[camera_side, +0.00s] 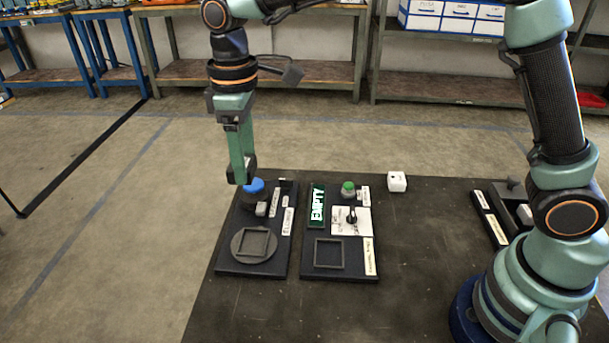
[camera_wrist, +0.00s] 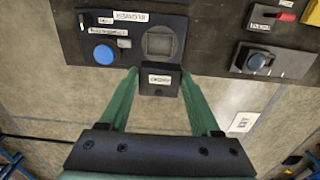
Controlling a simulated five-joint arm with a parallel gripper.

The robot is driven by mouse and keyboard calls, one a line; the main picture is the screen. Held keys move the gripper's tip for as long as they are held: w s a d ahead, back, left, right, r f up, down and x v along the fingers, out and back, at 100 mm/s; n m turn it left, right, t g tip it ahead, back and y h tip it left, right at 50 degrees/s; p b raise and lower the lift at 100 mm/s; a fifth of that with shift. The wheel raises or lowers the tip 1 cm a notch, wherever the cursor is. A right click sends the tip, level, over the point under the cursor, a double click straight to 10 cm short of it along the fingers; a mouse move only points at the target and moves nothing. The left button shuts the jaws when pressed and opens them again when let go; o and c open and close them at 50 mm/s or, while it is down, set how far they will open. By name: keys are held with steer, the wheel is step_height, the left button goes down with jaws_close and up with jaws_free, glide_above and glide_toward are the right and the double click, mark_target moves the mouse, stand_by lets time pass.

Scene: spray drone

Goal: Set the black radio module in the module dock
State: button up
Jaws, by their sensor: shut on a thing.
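The black radio module (camera_wrist: 160,80), a dark block with a white label, is between the fingertips of my gripper (camera_wrist: 158,86) in the wrist view. My gripper (camera_side: 243,172) is shut on it, pointing down above the far end of the left panel, near a blue button (camera_side: 254,186). The module appears in the side view as a small dark block (camera_side: 249,164), partly hidden by the green fingers. Square raised frames show on the left panel (camera_side: 257,243) and the middle panel (camera_side: 328,253), both empty. I cannot read which is the module dock.
A small white block (camera_side: 397,181) stands on the dark table (camera_side: 420,235). Another panel lies at the right, partly behind my arm.

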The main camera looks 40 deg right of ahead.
step_height(320, 180, up, 2)
steer(key=shift+r, duration=0.1)
steer(key=shift+s+d+r, duration=0.15)
steer(key=shift+d+r, duration=0.05)
steer(key=shift+r, duration=0.05)
steer(key=s+d+f, duration=0.1)
steer(key=s+d, duration=0.9)
steer(key=s, duration=0.1)
steer(key=f, duration=1.9)
steer(key=shift+a+f, duration=0.2)
steer(key=shift+f, duration=0.1)
steer(key=shift+f, duration=0.15)
steer(key=o, duration=1.4)
